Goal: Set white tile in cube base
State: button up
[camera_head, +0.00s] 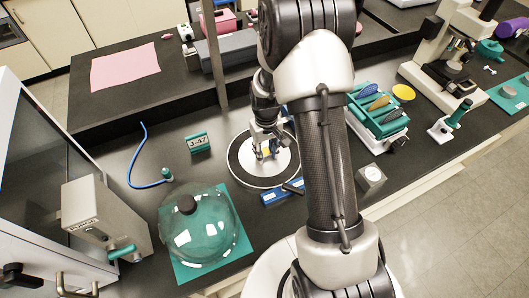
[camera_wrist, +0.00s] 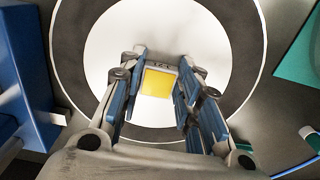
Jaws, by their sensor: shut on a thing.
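My gripper (camera_head: 265,155) is over the white round plate (camera_head: 284,162) with its dark ring. In the wrist view my gripper (camera_wrist: 160,88) has its blue-padded fingers on either side of a small yellow square piece (camera_wrist: 157,82) and is shut on it. A grey strip with small dark marks runs along the piece's far edge. I cannot tell whether the piece touches the plate. No separate white tile can be made out. A silver-grey cube (camera_head: 370,179) with a round mark on top stands right of my arm, near the bench's front edge; it may be the cube base.
A blue block (camera_head: 284,192) lies just in front of the ring. A teal-tinted dome (camera_head: 202,228) on a teal mat stands at the front left. A "J-47" sign (camera_head: 198,142) and a blue cable (camera_head: 134,163) are left of the ring. A teal rack (camera_head: 377,112) stands behind the cube.

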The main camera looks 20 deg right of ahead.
aim_at(266, 154)
jog(key=shift+r, duration=0.1)
jog(key=shift+c, duration=0.2)
notch_tip(266, 154, up, 20)
jog(key=p, duration=0.4)
dwell(0.4)
jog(key=o, duration=0.3)
grip_shut()
jog(key=shift+s+f, duration=0.1)
jog(key=shift+f, duration=0.1)
